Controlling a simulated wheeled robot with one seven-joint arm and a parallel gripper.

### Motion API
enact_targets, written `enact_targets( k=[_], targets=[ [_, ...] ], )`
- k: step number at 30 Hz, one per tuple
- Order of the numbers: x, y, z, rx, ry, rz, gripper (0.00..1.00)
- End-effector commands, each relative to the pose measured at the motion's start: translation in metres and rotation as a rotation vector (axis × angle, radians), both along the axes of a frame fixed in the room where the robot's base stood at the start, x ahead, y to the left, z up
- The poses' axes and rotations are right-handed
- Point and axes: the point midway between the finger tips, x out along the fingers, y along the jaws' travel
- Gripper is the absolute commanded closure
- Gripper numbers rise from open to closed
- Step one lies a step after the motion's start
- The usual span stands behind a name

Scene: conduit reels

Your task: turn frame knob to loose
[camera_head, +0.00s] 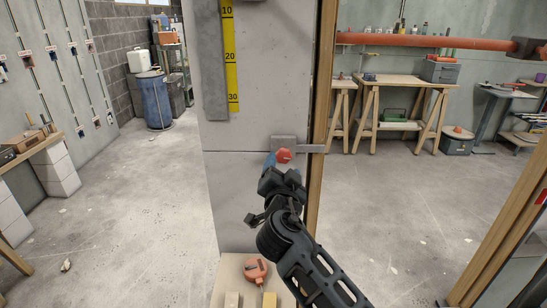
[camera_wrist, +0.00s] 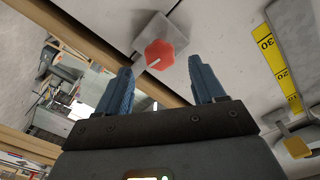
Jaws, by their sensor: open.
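The red frame knob (camera_head: 283,156) sits on a grey metal bracket (camera_head: 312,148) at the edge of the concrete panel, beside the wooden post. In the wrist view the knob (camera_wrist: 160,54) is a faceted red disc with a pale pointer line towards its lower left, on its grey plate (camera_wrist: 170,30). My gripper (camera_head: 271,163) is close to the knob in the head view, partly hidden by my own wrist. In the wrist view its blue fingers are spread (camera_wrist: 163,78), with the knob ahead of the gap between them. Nothing is held. I see no readable label by the knob.
A yellow scale strip (camera_head: 231,60) runs up the panel (camera_head: 262,75) above. The wooden post (camera_head: 318,110) stands right beside the bracket. Below, a small shelf (camera_head: 246,291) carries an orange tape measure (camera_head: 256,270) and blocks. Open floor (camera_head: 130,210) lies to the left.

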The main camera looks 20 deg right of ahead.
Motion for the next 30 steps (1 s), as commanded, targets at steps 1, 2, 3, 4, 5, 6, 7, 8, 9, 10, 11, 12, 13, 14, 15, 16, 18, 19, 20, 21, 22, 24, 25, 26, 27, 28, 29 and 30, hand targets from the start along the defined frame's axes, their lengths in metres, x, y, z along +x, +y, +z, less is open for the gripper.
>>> enact_targets(
  k=[1, 2, 3, 4, 5, 6, 7, 8, 9, 10, 11, 12, 13, 14, 15, 16, 18, 19, 20, 21, 22, 24, 25, 26, 27, 28, 29, 30],
  targets=[
    [0.008, -0.003, 0.003, -0.004, 0.0, -0.001, 0.31],
    [0.012, -0.005, 0.004, -0.004, 0.0, -0.001, 0.31],
    [0.018, -0.007, 0.003, -0.005, 0.001, -0.001, 0.31],
    [0.023, -0.008, 0.003, -0.005, 0.0, 0.0, 0.31],
    [0.027, -0.01, 0.003, -0.005, 0.0, 0.0, 0.31],
    [0.033, -0.012, 0.003, -0.005, 0.0, 0.0, 0.31],
    [0.037, -0.014, 0.003, -0.005, 0.001, -0.001, 0.31],
    [0.04, -0.015, 0.003, -0.005, 0.001, -0.001, 0.31],
    [0.045, -0.016, 0.002, -0.004, 0.001, 0.001, 0.31],
    [0.048, -0.017, 0.002, -0.005, 0.001, 0.001, 0.31],
    [0.05, -0.018, 0.001, -0.005, 0.002, 0.001, 0.31],
    [0.053, -0.018, 0.001, -0.004, 0.002, 0.001, 0.31],
    [0.055, -0.019, 0.001, -0.004, 0.002, 0.001, 0.31],
    [0.057, -0.02, 0.001, -0.004, 0.002, 0.001, 0.31],
    [0.058, -0.02, 0.001, -0.003, 0.001, 0.001, 0.31],
    [0.059, -0.021, 0.001, -0.003, 0.001, 0.001, 0.31],
    [0.06, -0.021, 0.0, -0.002, 0.001, 0.001, 0.31],
    [0.06, -0.021, 0.0, -0.001, 0.002, 0.001, 0.31],
    [0.06, -0.022, 0.0, 0.0, 0.002, 0.001, 0.31],
    [0.06, -0.021, -0.001, 0.0, 0.002, 0.001, 0.31],
    [0.06, -0.021, -0.001, 0.0, 0.002, 0.001, 0.31],
    [0.06, -0.021, 0.0, 0.0, 0.002, 0.001, 0.31],
    [0.06, -0.021, 0.0, 0.0, 0.002, 0.001, 0.32],
    [0.06, -0.021, 0.0, 0.0, 0.002, 0.001, 0.35],
    [0.06, -0.021, 0.0, 0.0, 0.002, 0.001, 0.39],
    [0.06, -0.021, 0.0, 0.0, 0.002, 0.001, 0.42],
    [0.06, -0.021, 0.0, 0.0, 0.002, 0.001, 0.45],
    [0.06, -0.021, 0.0, 0.0, 0.002, 0.001, 0.49]
  ],
)
